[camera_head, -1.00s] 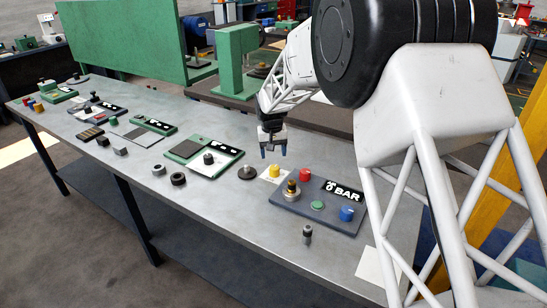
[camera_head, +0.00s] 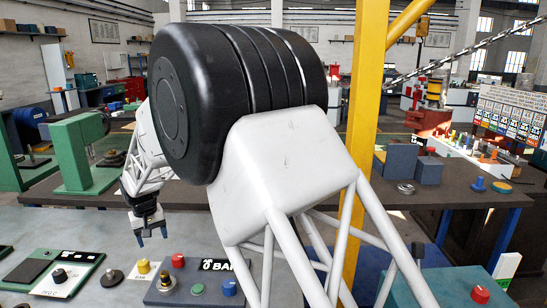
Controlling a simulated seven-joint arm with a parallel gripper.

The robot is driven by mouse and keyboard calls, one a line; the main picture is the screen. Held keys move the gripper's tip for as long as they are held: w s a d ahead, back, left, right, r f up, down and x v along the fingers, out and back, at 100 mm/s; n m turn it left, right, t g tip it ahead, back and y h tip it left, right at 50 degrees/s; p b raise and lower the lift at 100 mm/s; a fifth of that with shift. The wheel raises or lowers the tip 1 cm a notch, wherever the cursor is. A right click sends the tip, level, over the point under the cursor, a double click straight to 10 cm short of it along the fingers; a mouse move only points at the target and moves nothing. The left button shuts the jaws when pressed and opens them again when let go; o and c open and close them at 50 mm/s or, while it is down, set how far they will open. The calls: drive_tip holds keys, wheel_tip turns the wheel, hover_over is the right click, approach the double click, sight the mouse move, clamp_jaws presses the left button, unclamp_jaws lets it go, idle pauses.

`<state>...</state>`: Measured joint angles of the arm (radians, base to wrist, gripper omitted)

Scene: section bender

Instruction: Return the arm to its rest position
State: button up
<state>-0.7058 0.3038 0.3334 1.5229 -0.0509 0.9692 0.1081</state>
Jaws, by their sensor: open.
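My gripper (camera_head: 152,236) hangs at the end of my white lattice arm on the left side of the head view. Its two blue fingertips point down and stand apart with nothing between them. In the picture it appears above the grey metal workbench (camera_head: 100,232), behind the yellow knob (camera_head: 143,266) and the red knob (camera_head: 178,260). It looks clear of the bench top and touches nothing that I can see. My arm's black joint and white link fill the middle of the view and hide part of the bench and the panel marked "BAR".
A control panel (camera_head: 160,297) carries a blue knob (camera_head: 229,287) and a green button (camera_head: 198,289). A green stand (camera_head: 85,155) is behind the gripper at left. A yellow post (camera_head: 366,110) rises behind my arm. Grey blocks (camera_head: 402,160) stand on a bench at right.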

drive_tip(key=s+d+r+m, duration=0.1)
drive_tip(key=s+d+r, duration=0.35)
drive_tip(key=d, duration=0.75)
drive_tip(key=s+d+r+m+t, duration=0.1)
drive_tip(key=s+d+r+m, duration=0.15)
drive_tip(key=d+r, duration=0.7)
drive_tip(key=s+d+r, duration=0.2)
drive_tip(key=s+d, duration=0.3)
drive_tip(key=d, duration=1)
drive_tip(key=s+d+f+m, duration=0.1)
drive_tip(key=s+d+m, duration=0.1)
drive_tip(key=s+d, duration=0.8)
drive_tip(key=s+d+f+m+t, duration=0.1)
drive_tip(key=s+d+m, duration=0.1)
drive_tip(key=s+d, duration=0.9)
drive_tip(key=s, duration=0.5)
drive_tip(key=shift+s+f, duration=0.35)
drive_tip(key=shift+o, duration=0.2)
